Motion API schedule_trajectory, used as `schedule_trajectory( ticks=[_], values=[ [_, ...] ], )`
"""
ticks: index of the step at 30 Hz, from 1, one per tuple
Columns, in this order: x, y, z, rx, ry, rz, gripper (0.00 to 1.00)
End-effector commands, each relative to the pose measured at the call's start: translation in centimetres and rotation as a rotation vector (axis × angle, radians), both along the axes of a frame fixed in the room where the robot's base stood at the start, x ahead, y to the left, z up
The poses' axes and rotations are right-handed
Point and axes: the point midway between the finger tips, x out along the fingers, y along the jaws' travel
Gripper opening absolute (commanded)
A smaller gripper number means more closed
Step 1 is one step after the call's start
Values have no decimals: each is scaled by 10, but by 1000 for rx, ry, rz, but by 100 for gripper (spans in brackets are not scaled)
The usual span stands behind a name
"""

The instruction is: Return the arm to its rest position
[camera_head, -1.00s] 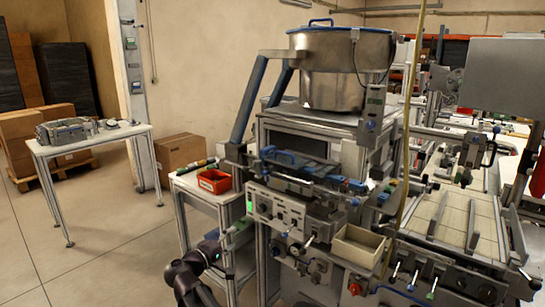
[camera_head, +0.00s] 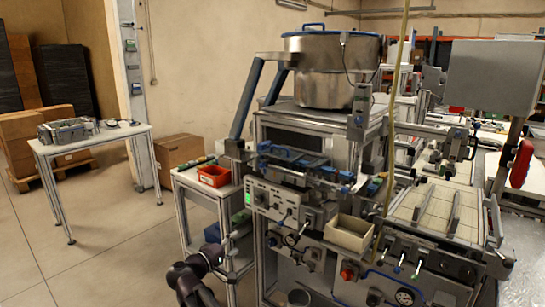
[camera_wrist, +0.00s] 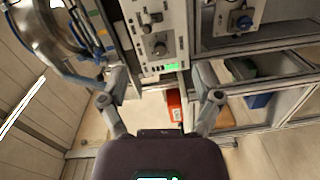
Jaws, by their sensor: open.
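My dark arm (camera_head: 198,272) rises from the bottom edge of the head view, left of the machine's lower front. In the wrist view my gripper (camera_wrist: 160,98) has its two grey fingers spread wide apart, with nothing held between them. Beyond the fingers is the machine's control panel (camera_wrist: 150,35) with a lit green display, and a red object shows below it, between the fingers. In the head view the gripper's fingertips are too small to make out clearly.
The machine (camera_head: 290,205) with a steel bowl (camera_head: 333,62) on top stands close to the arm. A side table with a red bin (camera_head: 213,175) is beside it. A beige tray (camera_head: 350,233) sits on its front. Open floor (camera_head: 110,265) lies to the left.

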Motion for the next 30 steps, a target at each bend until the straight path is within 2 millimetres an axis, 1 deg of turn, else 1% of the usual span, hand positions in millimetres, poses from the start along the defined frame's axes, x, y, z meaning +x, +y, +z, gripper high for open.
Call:
schedule_trajectory(
  ticks=[8, 14, 17, 20, 21, 24, 30],
  values=[
    [-1, -34, -17, 69, 63, -54, 82],
    [-4, -72, -37, 154, 134, -117, 82],
    [-8, -98, -51, 215, 183, -161, 82],
    [-17, -130, -69, 298, 246, -217, 82],
    [-21, -142, -77, 335, 272, -241, 82],
    [-32, -171, -95, 429, 335, -297, 82],
    [-60, -217, -127, 624, 452, -399, 82]
  ],
)
